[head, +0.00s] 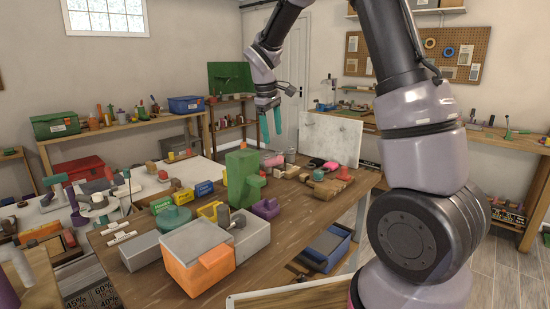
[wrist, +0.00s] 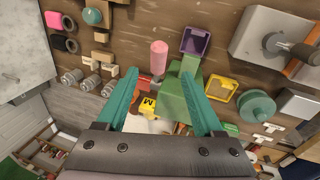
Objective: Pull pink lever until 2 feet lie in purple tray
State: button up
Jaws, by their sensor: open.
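The pink lever (wrist: 158,57) shows in the wrist view beside a green dispenser (wrist: 181,95). I cannot pick the lever out in the head view. The purple tray (wrist: 195,40) sits at the dispenser's foot and looks empty; in the head view the tray (head: 265,208) is in front of the tall green dispenser (head: 240,178). My gripper (head: 268,124) is open and empty, raised above the table behind the dispenser. In the wrist view the teal fingers of my gripper (wrist: 159,70) appear on either side of the lever, apart from it.
A yellow tray (wrist: 221,88) sits on the dispenser's other side. A grey box with an orange front (head: 200,262) stands at the table's near edge. Small yellow and blue boxes (head: 204,188) stand left of the dispenser. A pale upright panel (head: 331,138) stands at the table's back.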

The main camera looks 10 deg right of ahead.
aim_at(275, 160)
jog(key=x, duration=1.1)
jog(key=shift+w+f, duration=0.2)
jog(key=shift+w, duration=0.2)
grip_shut()
jog(key=shift+a, duration=0.1)
dwell(0.8)
